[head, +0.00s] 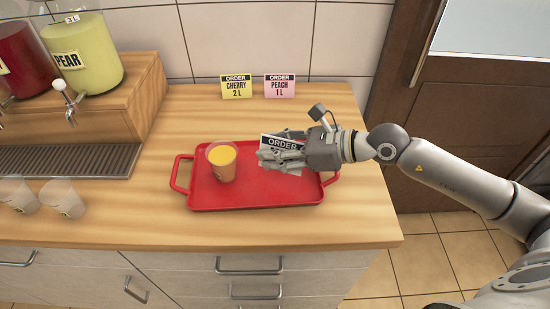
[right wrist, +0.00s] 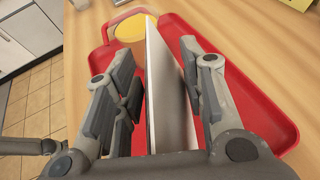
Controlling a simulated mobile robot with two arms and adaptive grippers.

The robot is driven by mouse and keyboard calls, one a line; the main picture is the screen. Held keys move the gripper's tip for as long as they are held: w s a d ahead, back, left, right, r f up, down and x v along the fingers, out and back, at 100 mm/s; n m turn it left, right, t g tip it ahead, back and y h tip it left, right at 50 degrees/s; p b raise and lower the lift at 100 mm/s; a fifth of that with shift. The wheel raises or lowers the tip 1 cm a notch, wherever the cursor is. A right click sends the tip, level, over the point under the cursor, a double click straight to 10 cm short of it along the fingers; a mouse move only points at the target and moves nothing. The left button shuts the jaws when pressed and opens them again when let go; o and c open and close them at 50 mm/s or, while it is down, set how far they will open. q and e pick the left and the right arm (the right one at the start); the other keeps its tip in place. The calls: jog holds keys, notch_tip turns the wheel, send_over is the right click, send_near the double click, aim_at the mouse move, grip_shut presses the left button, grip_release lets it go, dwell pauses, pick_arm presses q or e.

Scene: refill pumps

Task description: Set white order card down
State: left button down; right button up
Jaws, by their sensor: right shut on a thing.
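The white order card (head: 270,141) is in my right gripper (head: 268,157), over the right part of the red tray (head: 250,197). The gripper's fingers hide most of its print; "ORDER" shows on a dark band. In the right wrist view the card (right wrist: 165,95) stands on edge between the fingers of my right gripper (right wrist: 158,85). Whether its lower edge touches the tray, I cannot tell. A cup with orange content (head: 221,163) stands on the tray, left of the card. My left gripper is not in view.
A yellow card reading CHERRY 2 L (head: 236,87) and a pink card reading PEACH 1 L (head: 280,87) stand at the wall. Empty cups (head: 62,199) stand at the left. Dispensers, one labelled PEAR (head: 85,55), are on a wooden riser. The counter in front of the tray is clear.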

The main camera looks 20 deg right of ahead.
jog(key=w+f, duration=0.2)
jog(key=shift+d+f, duration=0.2)
jog(key=shift+f, duration=0.15)
notch_tip(320, 180, down, 3)
jog(key=shift+r+p, duration=0.1)
jog(key=shift+p, duration=0.2)
jog(key=shift+f, duration=0.25)
jog(key=o, duration=0.7)
jog(key=shift+c, duration=0.2)
jog(key=shift+r, duration=0.1)
